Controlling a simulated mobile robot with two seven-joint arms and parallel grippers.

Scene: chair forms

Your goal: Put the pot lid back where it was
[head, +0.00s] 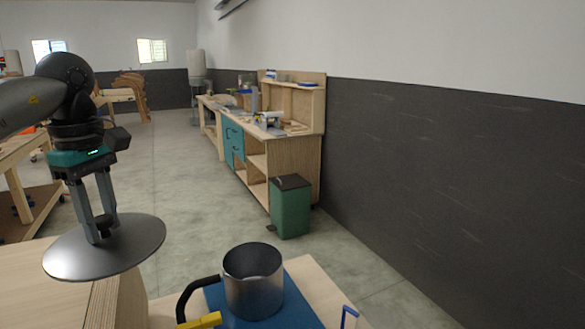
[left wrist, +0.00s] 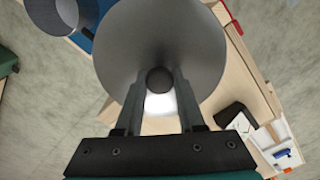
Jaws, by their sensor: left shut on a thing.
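The pot lid (head: 70,254) is a round grey metal disc with a dark knob. My left gripper (head: 103,238) is shut on the knob and holds the lid above the wooden surface at the left, nearly level. In the left wrist view the lid (left wrist: 160,35) fills the upper middle, with the knob between the fingertips (left wrist: 160,82). The pot (head: 253,290) is a steel pot with a black handle, standing open on a blue mat (head: 290,308), to the right of the lid. Part of the pot (left wrist: 52,15) shows at the upper left of the left wrist view. My right gripper is not seen.
A wooden worktop (head: 40,285) lies below the lid. A yellow object (head: 200,321) is by the pot handle, and a blue clamp-like piece (head: 348,316) is at the right edge.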

